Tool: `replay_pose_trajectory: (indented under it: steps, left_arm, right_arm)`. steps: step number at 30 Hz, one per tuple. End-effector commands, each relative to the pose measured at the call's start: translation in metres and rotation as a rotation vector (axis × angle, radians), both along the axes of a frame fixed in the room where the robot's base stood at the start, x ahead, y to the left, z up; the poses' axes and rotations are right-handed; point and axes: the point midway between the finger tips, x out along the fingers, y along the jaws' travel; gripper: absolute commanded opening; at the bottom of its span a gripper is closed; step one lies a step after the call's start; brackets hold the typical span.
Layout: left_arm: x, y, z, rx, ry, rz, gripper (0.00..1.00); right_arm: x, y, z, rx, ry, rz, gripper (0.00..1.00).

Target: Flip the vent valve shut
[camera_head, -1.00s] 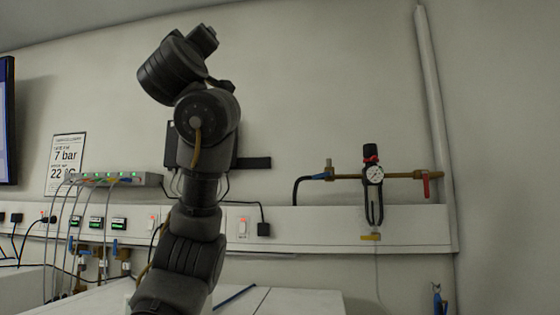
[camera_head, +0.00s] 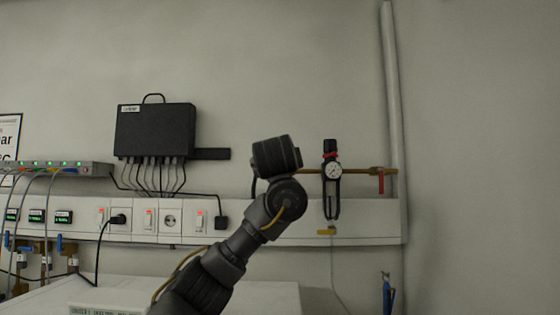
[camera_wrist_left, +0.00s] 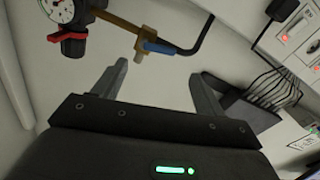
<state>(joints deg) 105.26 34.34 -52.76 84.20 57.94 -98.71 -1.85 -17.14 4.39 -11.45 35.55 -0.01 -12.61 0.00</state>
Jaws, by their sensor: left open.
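A brass pipe (camera_head: 355,171) runs along the wall with a pressure gauge (camera_head: 333,170) and black regulator on it. A red lever (camera_head: 381,183) hangs straight down, across the pipe, near its right end. A small yellow piece (camera_head: 326,232) sits below the regulator. Which part is the vent valve is not labelled. My left gripper (camera_wrist_left: 158,68) is open and empty in the left wrist view, facing the pipe's blue end piece (camera_wrist_left: 160,47) and black hose, apart from them. In the head view my left arm hides its fingers and the pipe's left end. My right gripper is not in view.
A black box (camera_head: 155,130) with several cables hangs on the wall to the left, above a white socket rail (camera_head: 260,235). A grey vertical conduit (camera_head: 393,90) stands at the right. A blue fitting (camera_head: 388,295) is low at the right. The wall right of the conduit is bare.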

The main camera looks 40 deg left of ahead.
Motion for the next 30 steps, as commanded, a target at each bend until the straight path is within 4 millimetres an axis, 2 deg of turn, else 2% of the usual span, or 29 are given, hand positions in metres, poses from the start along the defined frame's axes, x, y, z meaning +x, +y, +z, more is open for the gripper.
replay_pose_trajectory:
  steps: [1, 9, 16, 27, 30]
  left_arm:
    - [0.009, 0.004, 0.008, -0.002, 0.005, -0.003, 0.72]
    - [0.042, 0.031, 0.006, -0.003, 0.002, -0.001, 0.72]
    - [0.055, 0.042, 0.003, 0.0, -0.001, 0.001, 0.72]
    - [0.058, 0.045, 0.001, 0.0, -0.002, 0.001, 0.72]
    - [0.058, 0.045, 0.001, 0.0, -0.002, 0.001, 0.59]
  right_arm:
    - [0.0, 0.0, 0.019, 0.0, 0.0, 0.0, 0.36]
    - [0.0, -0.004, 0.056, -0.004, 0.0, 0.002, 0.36]
    - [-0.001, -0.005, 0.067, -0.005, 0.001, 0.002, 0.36]
    - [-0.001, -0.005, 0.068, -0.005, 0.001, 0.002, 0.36]
    - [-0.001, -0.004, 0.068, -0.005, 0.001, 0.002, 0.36]
